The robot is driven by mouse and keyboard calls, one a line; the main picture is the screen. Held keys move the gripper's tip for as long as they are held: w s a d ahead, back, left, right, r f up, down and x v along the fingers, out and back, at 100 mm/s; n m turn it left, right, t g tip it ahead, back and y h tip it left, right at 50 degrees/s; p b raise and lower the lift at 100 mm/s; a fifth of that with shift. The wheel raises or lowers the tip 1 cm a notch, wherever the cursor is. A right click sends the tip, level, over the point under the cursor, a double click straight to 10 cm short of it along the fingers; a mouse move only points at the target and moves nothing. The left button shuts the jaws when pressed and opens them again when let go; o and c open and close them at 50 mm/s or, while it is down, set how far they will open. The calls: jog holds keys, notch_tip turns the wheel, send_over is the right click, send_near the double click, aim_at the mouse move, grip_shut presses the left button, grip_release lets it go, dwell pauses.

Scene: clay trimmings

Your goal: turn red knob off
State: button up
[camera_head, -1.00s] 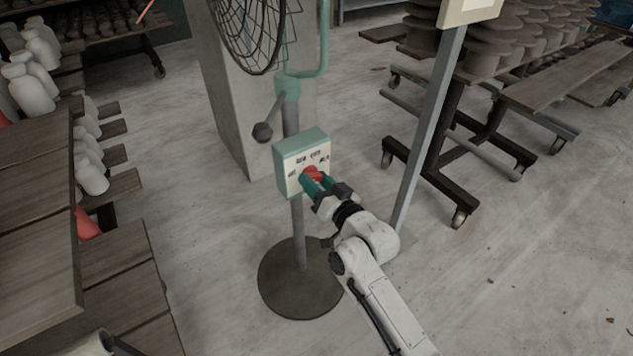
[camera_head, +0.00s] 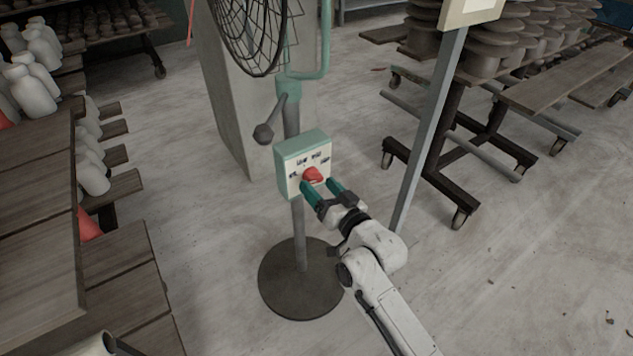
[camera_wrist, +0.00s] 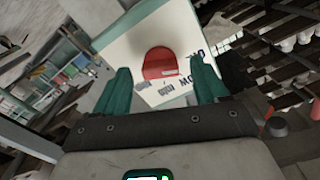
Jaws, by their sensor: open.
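The red knob (camera_head: 313,175) sits on the pale front of a green-edged control box (camera_head: 290,149), fixed to the pole of a standing fan. Small dark labels lie in an arc around the knob. In the wrist view the knob (camera_wrist: 160,63) is between and beyond the fingertips, with part of the labels in sight. My gripper (camera_head: 322,190) is open, its two green fingers apart, just in front of the box's lower part. The gripper also shows in the wrist view (camera_wrist: 160,88), empty, and the knob looks clear of both fingers. I cannot tell which label the knob points to.
The fan's wire cage (camera_head: 250,35) is above the box, and its round dark base (camera_head: 300,285) is on the floor below. A grey post (camera_head: 430,130) stands to the right. Wooden shelving with pale bottles (camera_head: 32,90) is at left. Open floor lies at lower right.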

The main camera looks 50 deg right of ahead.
jog(key=p+v, duration=0.1)
jog(key=v, duration=0.7)
jog(key=shift+s, duration=0.2)
jog(key=shift+a+r, duration=0.1)
jog(key=s+a+f+n+g+y, duration=0.2)
jog(key=a+f+n+g+y, duration=0.2)
jog(key=a+f+g, duration=0.35)
jog(key=s+a+f+n+g, duration=0.2)
jog(key=s+g, duration=0.2)
jog(key=s, duration=0.3)
jog(key=s+a+f+n+g, duration=0.1)
jog(key=s+a+g, duration=0.1)
jog(key=s+g, duration=0.4)
notch_tip(320, 180, up, 19)
jog(key=s+t+p, duration=0.1)
jog(key=p, duration=1.8)
jog(key=shift+s+a+y, duration=0.2)
jog(key=shift+s+y, duration=0.2)
